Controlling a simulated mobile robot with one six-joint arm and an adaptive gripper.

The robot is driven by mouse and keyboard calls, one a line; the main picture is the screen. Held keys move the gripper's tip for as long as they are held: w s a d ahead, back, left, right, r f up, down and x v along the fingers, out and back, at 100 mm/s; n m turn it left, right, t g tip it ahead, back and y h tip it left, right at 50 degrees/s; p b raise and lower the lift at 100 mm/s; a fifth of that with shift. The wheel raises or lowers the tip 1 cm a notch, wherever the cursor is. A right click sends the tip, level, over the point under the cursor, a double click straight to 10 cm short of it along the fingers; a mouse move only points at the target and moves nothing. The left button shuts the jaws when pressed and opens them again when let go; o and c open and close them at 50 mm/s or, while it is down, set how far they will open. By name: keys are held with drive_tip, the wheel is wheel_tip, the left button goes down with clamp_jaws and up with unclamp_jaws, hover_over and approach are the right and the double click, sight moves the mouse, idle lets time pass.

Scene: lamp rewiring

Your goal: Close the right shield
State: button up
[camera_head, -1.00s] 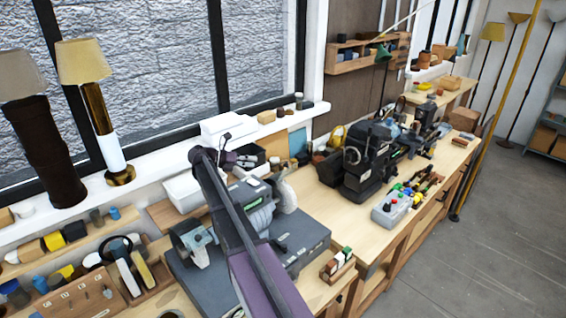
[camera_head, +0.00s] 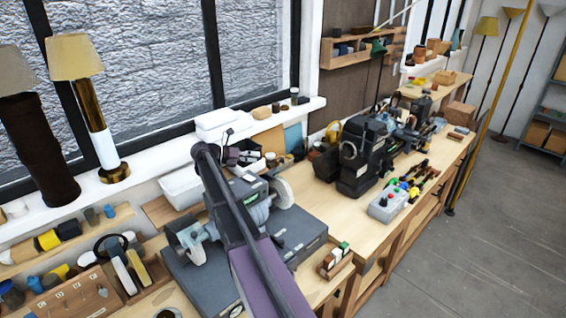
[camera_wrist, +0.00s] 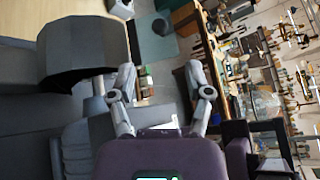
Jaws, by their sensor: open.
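The bench grinder (camera_head: 252,203) sits on a dark grey base (camera_head: 300,232) on the workbench, partly behind my arm. Its left wheel end (camera_head: 188,238) and pale right wheel end (camera_head: 283,191) show on either side. I cannot make out the right shield or its angle at this size. A large dark grey rounded part (camera_wrist: 85,52), perhaps of the grinder, is close to the left finger.
A small rack of blocks (camera_head: 335,261) stands right of the base. White bins (camera_head: 181,187) and two lamps (camera_head: 97,110) stand to the left. The floor at right (camera_head: 480,240) is clear.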

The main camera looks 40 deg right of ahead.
sight(282, 160)
drive_tip(key=b+x, duration=0.2)
drive_tip(key=x, duration=0.9)
drive_tip(key=shift+w, duration=0.1)
drive_tip(key=shift+r, duration=0.1)
clamp_jaws()
